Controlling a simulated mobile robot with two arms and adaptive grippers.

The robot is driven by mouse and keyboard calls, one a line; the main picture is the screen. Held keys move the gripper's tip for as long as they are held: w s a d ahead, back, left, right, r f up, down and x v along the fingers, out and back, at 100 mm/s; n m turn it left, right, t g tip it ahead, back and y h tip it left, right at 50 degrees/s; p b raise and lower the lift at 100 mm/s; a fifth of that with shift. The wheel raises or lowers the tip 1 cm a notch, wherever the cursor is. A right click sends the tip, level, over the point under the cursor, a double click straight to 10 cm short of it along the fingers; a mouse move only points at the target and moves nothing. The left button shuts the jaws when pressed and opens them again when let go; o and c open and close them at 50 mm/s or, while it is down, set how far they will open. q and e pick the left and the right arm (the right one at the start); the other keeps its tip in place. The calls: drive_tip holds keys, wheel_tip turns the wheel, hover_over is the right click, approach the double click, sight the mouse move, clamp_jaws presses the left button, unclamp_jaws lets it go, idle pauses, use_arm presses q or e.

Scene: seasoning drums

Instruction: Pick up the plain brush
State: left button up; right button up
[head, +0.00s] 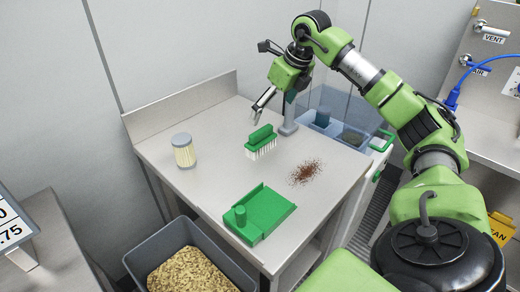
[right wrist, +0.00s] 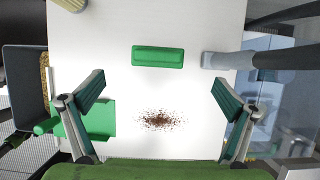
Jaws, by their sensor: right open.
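The green brush (head: 261,140) stands on the steel table with its white bristles down and a plain block handle on top. In the right wrist view the brush (right wrist: 158,56) lies crosswise, ahead of the jaws. My right gripper (head: 263,104) is open and empty, above and behind the brush in the head view. Its two fingers are spread wide in the right wrist view (right wrist: 159,82), apart from the brush. My left gripper is in neither view.
A green dustpan (head: 262,213) lies at the table's front, near a patch of brown powder (head: 304,172). A pale yellow jar (head: 183,151) stands at left. A grey post (head: 289,118) rises close behind the brush. A grey bin (head: 205,248) of yellowish flakes stands below the front edge.

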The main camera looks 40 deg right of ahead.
sight(263, 130)
drive_tip(key=x, duration=0.9)
drive_tip(key=shift+s+f, duration=0.1)
drive_tip(key=shift+f, duration=0.1)
drive_tip(key=shift+w+a+f, duration=0.15)
drive_tip(key=shift+w+f, duration=0.15)
drive_tip(key=shift+f, duration=0.15)
drive_tip(key=p+x, duration=0.1)
drive_tip(key=x, duration=0.3)
drive_tip(key=shift+w+a+f, duration=0.1)
drive_tip(key=shift+w+f, duration=0.05)
drive_tip(key=shift+w, duration=0.1)
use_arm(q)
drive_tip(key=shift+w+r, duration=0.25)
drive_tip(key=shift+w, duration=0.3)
use_arm(e)
drive_tip(key=shift+c, duration=0.5)
drive_tip(key=c, duration=1.2)
